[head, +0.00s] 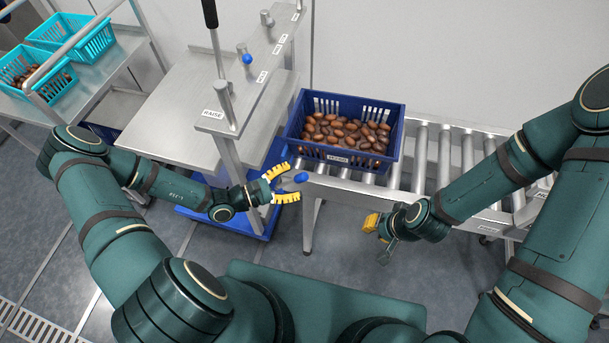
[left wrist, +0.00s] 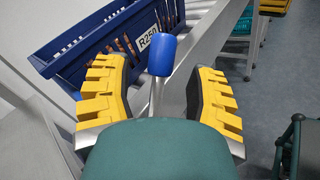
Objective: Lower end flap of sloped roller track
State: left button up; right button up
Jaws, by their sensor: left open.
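The sloped roller track (head: 438,150) runs from the right to its lower left end. A blue knob (head: 300,177) on a short metal rod is at that end; it also shows in the left wrist view (left wrist: 161,55). The end flap itself is hard to make out behind the crate and my gripper. My left gripper (head: 288,184) is open at the knob, its yellow fingers (left wrist: 160,100) on either side of the rod, with gaps showing. My right gripper (head: 375,226) hangs in front of the track, away from the knob; its jaw state is unclear.
A blue crate (head: 296,129) full of brown dates sits on the track's left end. Left of it stands a steel bench (head: 185,95) with a lever and another blue knob (head: 247,59). Turquoise crates (head: 80,45) stand on a table at far left.

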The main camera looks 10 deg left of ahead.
pick_arm(q)
jog(key=shift+x, duration=1.95)
grip_shut()
jog(key=shift+f, duration=0.1)
